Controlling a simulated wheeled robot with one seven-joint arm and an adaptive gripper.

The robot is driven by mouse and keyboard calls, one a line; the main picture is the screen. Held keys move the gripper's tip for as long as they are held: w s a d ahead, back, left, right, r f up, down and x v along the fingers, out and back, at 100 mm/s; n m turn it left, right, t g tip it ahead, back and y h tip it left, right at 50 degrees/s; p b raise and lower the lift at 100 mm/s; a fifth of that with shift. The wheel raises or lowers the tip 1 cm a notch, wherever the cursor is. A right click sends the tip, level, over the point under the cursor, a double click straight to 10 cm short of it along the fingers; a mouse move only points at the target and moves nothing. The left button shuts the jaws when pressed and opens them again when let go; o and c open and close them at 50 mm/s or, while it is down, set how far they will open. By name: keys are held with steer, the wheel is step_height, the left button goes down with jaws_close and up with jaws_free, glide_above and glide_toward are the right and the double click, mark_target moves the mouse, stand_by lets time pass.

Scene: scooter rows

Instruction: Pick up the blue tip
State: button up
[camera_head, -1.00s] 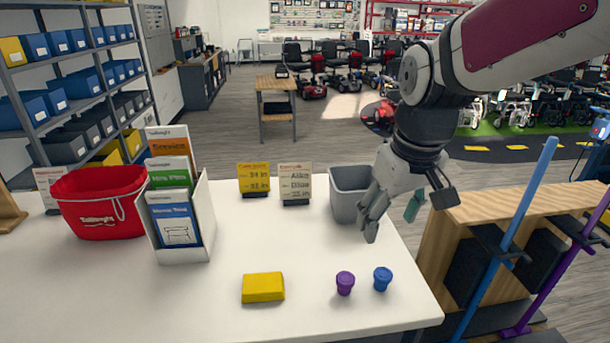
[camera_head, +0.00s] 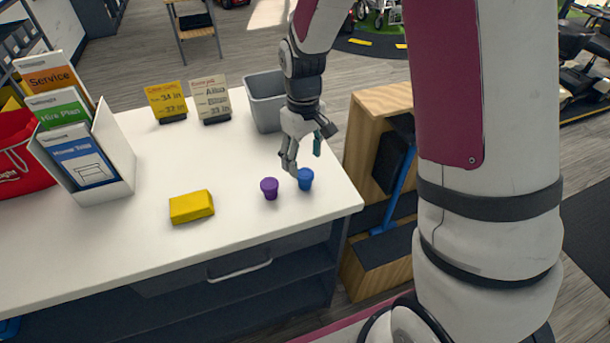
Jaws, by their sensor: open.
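The blue tip (camera_head: 305,179) is a small cup-like piece standing on the white table near its right front corner. A purple tip (camera_head: 269,188) stands just left of it. My gripper (camera_head: 303,163) hangs just above and behind the blue tip, fingers pointing down. It is open, with one finger on the left and a teal-padded finger on the right. It holds nothing. From this view I cannot tell how far the fingertips are from the blue tip.
A yellow block (camera_head: 191,207) lies left of the tips. A grey bin (camera_head: 265,100) stands behind my gripper. Two price cards and a white brochure holder (camera_head: 118,165) stand farther left. A wooden stand (camera_head: 373,125) is beyond the table's right edge. The table's middle is clear.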

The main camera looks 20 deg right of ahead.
mark_target(305, 173)
steer(key=shift+s+f+p, duration=0.2)
steer(key=shift+f+p, duration=0.35)
steer(key=shift+f, duration=2.8)
steer(key=c, duration=1.2)
